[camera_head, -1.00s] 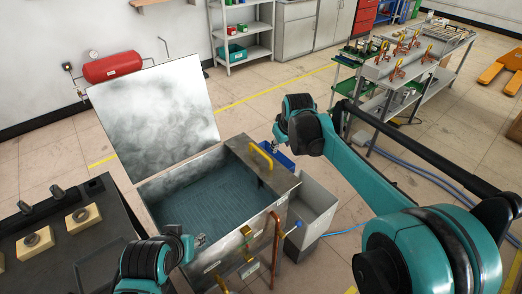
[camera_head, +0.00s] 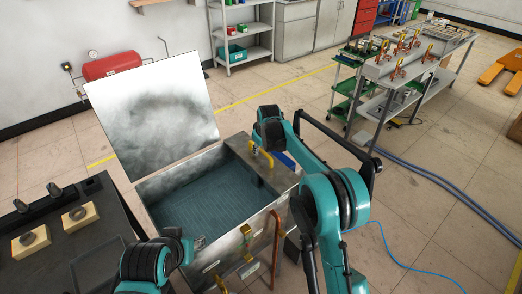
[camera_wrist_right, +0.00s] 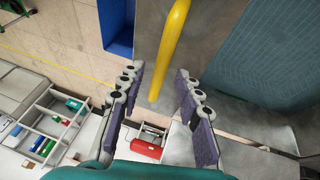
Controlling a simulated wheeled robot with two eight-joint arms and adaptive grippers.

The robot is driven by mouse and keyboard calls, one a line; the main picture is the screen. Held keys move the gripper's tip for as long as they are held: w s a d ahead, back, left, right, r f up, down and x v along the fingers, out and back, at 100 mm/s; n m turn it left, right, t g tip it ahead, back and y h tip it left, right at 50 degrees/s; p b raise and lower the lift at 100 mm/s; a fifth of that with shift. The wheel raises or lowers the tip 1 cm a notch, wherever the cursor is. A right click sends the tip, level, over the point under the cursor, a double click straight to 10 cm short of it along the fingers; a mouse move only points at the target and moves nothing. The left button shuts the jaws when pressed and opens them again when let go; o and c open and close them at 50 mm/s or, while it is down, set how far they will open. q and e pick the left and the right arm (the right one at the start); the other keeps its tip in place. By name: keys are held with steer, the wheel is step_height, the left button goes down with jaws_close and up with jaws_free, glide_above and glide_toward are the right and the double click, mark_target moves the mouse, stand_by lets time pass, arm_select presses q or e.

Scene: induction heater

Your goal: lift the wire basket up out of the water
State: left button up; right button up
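The wire basket (camera_head: 215,198) sits as a blue-grey mesh under the water in the open metal tank (camera_head: 152,217). A yellow handle (camera_head: 265,161) stands at the tank's right end, partly hidden by my right gripper (camera_head: 255,147) in the head view. In the right wrist view the yellow handle (camera_wrist_right: 172,45) reaches between the fingers of my right gripper (camera_wrist_right: 160,82), which are apart on both sides of it. Contact is not visible. My left gripper (camera_head: 199,243) is small at the tank's front left edge; its finger opening is unclear.
The tank's raised lid (camera_head: 155,110) stands behind it. A dark bench (camera_head: 95,235) with two yellow blocks is at the left. A copper pipe (camera_head: 276,240) runs down the tank's front. A blue bin (camera_wrist_right: 117,25) lies beside the handle in the wrist view.

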steer(key=shift+w+f, duration=0.1)
steer(key=shift+f, duration=0.2)
jaws_close()
steer(key=shift+r, duration=0.15)
step_height(320, 180, up, 18)
steer(key=p, duration=1.1)
steer(key=shift+p, duration=0.3)
steer(key=shift+w+r, duration=0.1)
steer(key=shift+r, duration=0.05)
